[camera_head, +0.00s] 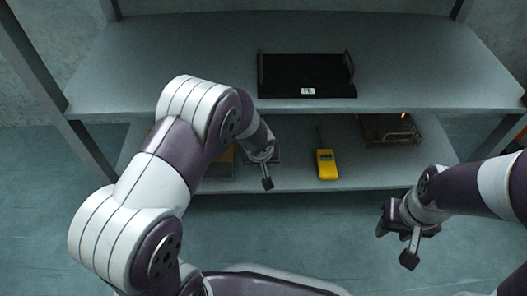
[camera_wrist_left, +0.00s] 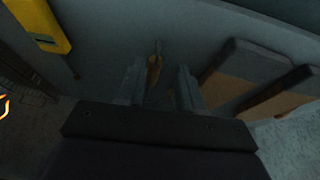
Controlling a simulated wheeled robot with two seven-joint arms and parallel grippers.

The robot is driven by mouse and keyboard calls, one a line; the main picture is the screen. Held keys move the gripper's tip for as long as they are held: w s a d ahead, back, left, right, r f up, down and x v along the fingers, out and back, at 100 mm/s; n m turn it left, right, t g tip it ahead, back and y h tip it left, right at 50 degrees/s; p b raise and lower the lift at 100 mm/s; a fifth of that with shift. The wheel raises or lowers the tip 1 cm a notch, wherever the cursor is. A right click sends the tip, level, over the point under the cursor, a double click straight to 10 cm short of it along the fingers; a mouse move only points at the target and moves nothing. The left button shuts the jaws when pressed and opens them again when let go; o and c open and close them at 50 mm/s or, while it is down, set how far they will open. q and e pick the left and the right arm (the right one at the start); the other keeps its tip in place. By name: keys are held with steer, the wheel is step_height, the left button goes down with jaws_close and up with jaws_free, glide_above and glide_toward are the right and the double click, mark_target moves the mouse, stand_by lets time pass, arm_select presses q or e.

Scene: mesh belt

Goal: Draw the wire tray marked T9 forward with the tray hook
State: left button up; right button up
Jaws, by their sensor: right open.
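A slim tool with a brown handle and a thin tip, which looks like the tray hook (camera_wrist_left: 154,72), lies between the fingers of my left gripper (camera_wrist_left: 159,88) in the left wrist view. The fingers are apart, with a gap on both sides of the handle. In the head view my left gripper (camera_head: 266,172) is over the lower shelf's front. A black tray (camera_head: 305,72) with upright end handles and a small white label stands on the upper shelf; I cannot read the label. A dark wire-handled tray (camera_head: 391,130) sits on the lower shelf. My right gripper (camera_head: 398,238) is open and empty, before the shelves.
A yellow handheld device (camera_head: 326,164) lies on the lower shelf (camera_head: 290,178), right of my left gripper. Grey-brown blocks (camera_wrist_left: 245,68) show to the right in the left wrist view. The upper shelf (camera_head: 190,50) overhangs the lower one; its left part is clear.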

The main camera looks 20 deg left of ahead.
arm_select(q)
steer(key=b+x, duration=0.3)
steer(key=x, duration=0.4)
steer(key=shift+w+d, duration=0.1)
steer(key=shift+w, duration=0.05)
steer(key=shift+r, duration=0.1)
jaws_close()
